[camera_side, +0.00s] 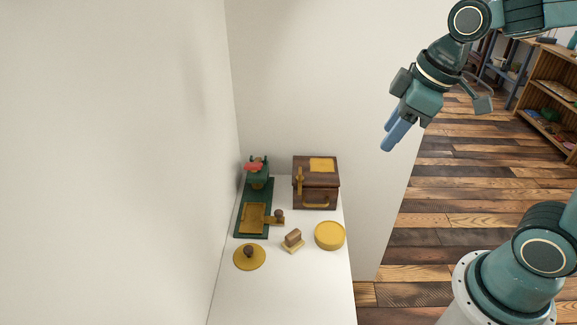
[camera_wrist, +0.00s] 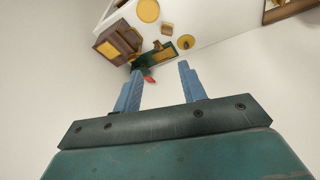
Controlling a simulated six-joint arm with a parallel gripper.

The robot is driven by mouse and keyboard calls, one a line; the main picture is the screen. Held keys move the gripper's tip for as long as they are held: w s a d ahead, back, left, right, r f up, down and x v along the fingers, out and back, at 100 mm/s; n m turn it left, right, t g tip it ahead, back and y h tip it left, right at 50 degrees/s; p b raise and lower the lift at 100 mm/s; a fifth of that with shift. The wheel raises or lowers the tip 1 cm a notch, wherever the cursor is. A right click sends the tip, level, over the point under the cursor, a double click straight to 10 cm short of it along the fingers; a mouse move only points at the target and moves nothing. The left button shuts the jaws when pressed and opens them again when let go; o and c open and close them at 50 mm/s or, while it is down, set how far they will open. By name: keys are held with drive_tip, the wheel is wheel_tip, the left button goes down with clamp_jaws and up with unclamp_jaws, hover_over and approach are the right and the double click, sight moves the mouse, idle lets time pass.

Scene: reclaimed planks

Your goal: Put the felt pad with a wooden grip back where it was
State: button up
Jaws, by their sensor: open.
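A small block with a brown wooden grip on a yellowish base, which looks like the felt pad (camera_side: 292,241), stands on the white worktop. It also shows in the wrist view (camera_wrist: 167,29). It sits between a yellow disc with a brown knob (camera_side: 249,258) and a round yellow dish or tin (camera_side: 330,236). My gripper (camera_side: 393,136) is open and empty, high up to the right of the worktop. In the wrist view its blue fingers (camera_wrist: 160,72) are spread apart, with nothing between them near the tips.
A brown wooden box (camera_side: 316,196) with a yellow patch on top stands at the back right. A green device (camera_side: 240,223) with a red part and yellow plate runs along the left wall; a small brown-knobbed piece (camera_side: 279,217) is beside it. The worktop's front (camera_side: 280,295) is clear.

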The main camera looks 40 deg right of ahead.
drive_tip(key=s+d+r+m+t, duration=0.1)
drive_tip(key=s+m, duration=0.4)
drive_tip(key=s, duration=0.5)
drive_tip(key=shift+d+r+m+t+h, duration=0.2)
drive_tip(key=shift+r+m+t+h, duration=0.1)
drive_tip(key=shift+r+t+h, duration=0.1)
